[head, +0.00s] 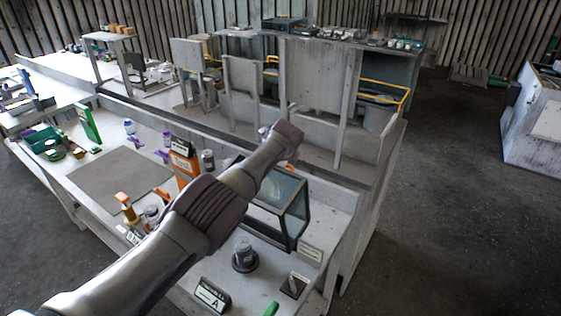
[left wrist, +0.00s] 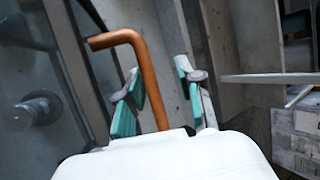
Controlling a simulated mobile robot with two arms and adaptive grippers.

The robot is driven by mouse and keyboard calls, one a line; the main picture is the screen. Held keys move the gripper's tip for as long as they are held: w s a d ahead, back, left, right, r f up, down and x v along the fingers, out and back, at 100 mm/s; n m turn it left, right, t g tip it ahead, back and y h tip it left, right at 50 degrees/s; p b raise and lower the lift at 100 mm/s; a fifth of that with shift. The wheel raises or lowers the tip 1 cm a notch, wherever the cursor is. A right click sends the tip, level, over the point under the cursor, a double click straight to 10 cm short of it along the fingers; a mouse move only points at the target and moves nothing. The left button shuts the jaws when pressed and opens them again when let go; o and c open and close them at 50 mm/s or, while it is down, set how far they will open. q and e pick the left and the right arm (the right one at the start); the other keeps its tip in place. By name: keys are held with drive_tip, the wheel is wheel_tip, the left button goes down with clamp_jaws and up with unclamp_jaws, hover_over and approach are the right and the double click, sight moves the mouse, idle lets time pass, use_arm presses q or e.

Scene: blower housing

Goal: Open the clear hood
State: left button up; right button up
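The clear hood (head: 292,212) is a glass box with a dark frame on the workbench, partly covered by my left arm in the head view. It looks closed there. In the left wrist view a dark-framed pane, probably the hood (left wrist: 72,55), fills the left side. A copper-coloured bent bar (left wrist: 155,80), apparently a handle, stands between the teal-padded fingers of my left gripper (left wrist: 158,100). The fingers are apart, with a gap visible to the right of the bar. In the head view the left fingers are hidden behind my arm. My right gripper is not seen.
A round grey part (head: 244,256), a label stand marked A (head: 212,295) and a small switch plate (head: 294,285) sit in front of the hood. An orange device (head: 184,165) stands left of it. Upright grey panels (head: 318,75) rise behind. Open floor lies right.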

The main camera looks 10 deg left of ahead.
sight(283, 171)
use_arm(q)
drive_tip(key=shift+v, duration=6)
